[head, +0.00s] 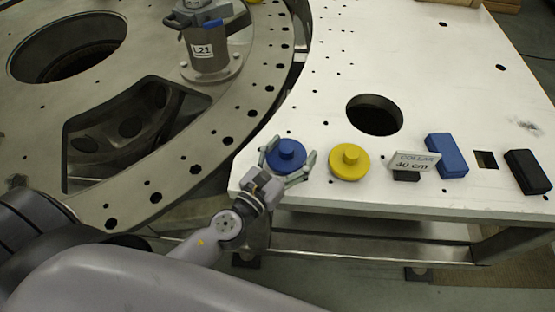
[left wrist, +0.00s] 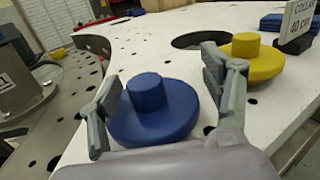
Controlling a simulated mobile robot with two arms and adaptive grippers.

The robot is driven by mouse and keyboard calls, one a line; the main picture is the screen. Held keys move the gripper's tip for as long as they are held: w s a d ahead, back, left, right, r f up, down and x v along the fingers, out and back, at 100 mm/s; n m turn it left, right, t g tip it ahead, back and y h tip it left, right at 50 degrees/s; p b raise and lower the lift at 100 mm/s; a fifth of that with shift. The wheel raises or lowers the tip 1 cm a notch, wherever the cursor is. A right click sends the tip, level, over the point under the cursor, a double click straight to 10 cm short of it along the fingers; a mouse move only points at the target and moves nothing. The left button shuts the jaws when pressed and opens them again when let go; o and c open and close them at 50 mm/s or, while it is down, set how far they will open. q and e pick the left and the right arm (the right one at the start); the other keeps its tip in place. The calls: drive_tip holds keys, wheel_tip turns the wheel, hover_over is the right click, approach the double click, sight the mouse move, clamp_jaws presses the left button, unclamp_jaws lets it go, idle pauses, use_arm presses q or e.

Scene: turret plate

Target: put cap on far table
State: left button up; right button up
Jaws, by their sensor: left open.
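A round blue cap (head: 287,153) with a raised knob lies on the white table (head: 420,75) near its left front corner. A yellow cap (head: 349,161) of like shape lies just right of it. My left gripper (head: 288,158) is open, with one finger on each side of the blue cap. In the left wrist view the blue cap (left wrist: 154,108) sits between the two spread fingers, and the yellow cap (left wrist: 251,58) is behind the right finger. I cannot tell whether the fingers touch the blue cap. My right gripper is not in view.
A collar sign (head: 415,162), a blue block (head: 446,155) and a black block (head: 527,172) stand to the right. The table has a large round hole (head: 374,115). The grey turret plate (head: 225,110) with an L21 post (head: 208,50) is at left.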

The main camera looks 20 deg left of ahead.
use_arm(q)
drive_tip(key=b+v, duration=0.7)
drive_tip(key=v, duration=0.5)
